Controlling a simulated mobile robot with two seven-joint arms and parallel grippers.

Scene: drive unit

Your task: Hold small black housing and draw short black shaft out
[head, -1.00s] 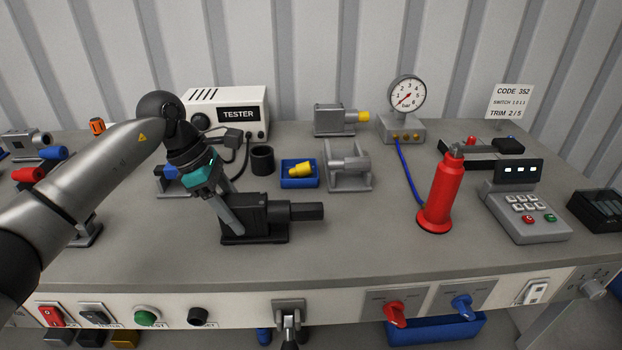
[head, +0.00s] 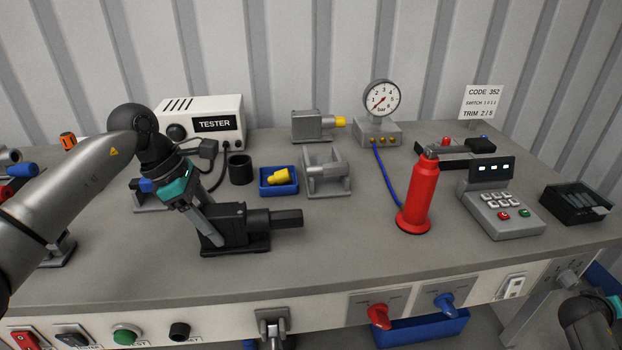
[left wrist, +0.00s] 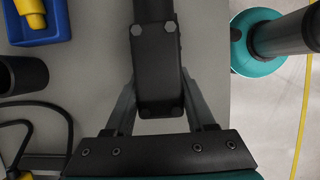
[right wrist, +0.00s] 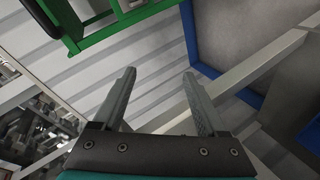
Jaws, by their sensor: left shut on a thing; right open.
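The small black housing (head: 229,230) sits on a black base on the bench, left of centre in the head view. The short black shaft (head: 287,217) sticks out of its right side. My left gripper (head: 206,226) is shut on the housing, with one finger showing in front of it. In the left wrist view the housing (left wrist: 157,75) lies between both fingers. My right gripper (right wrist: 160,95) is open and empty in the right wrist view, away from the bench top. Part of my right arm shows at the lower right of the head view.
A blue tray with a yellow part (head: 279,177) and a grey bracket (head: 327,185) stand behind the shaft. A red cylinder (head: 418,195) and a keypad unit (head: 503,208) stand to the right. The bench between shaft and red cylinder is clear.

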